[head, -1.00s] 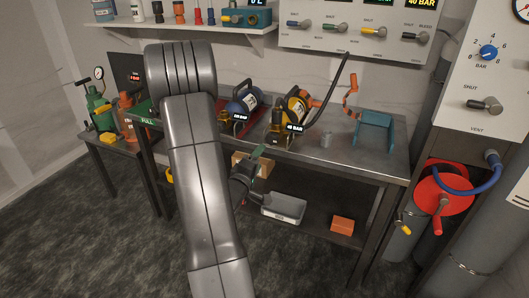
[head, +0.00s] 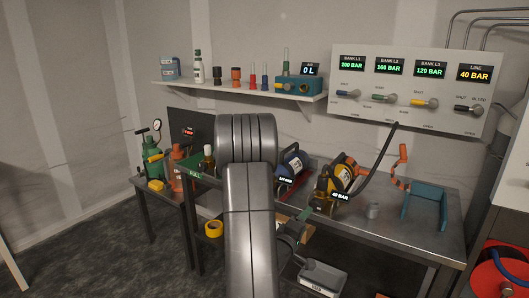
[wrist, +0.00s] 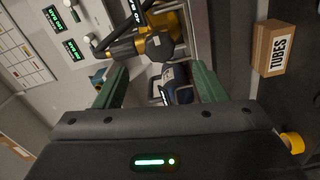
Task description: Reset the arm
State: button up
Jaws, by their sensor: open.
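My arm (head: 250,215) rises in front of the bench in the head view, bent at a thick ribbed joint. My gripper (wrist: 160,88) shows in the wrist view with its two green fingers wide apart and nothing held between them. In the head view the gripper is low beside the forearm, in front of the bench's front edge, and partly hidden. Beyond the fingers in the wrist view are a yellow cylinder (wrist: 132,47) and a blue cylinder (wrist: 182,90), both apart from the gripper.
The metal bench (head: 400,225) carries the yellow cylinder with a black hose and a teal bracket (head: 425,205). A shelf (head: 240,92) and a valve panel (head: 415,90) are above. A grey tray (head: 322,275) lies below. A TUBES box (wrist: 275,48) shows in the wrist view.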

aim_at(315, 207)
jog(key=x, duration=0.9)
jog(key=shift+s, duration=0.1)
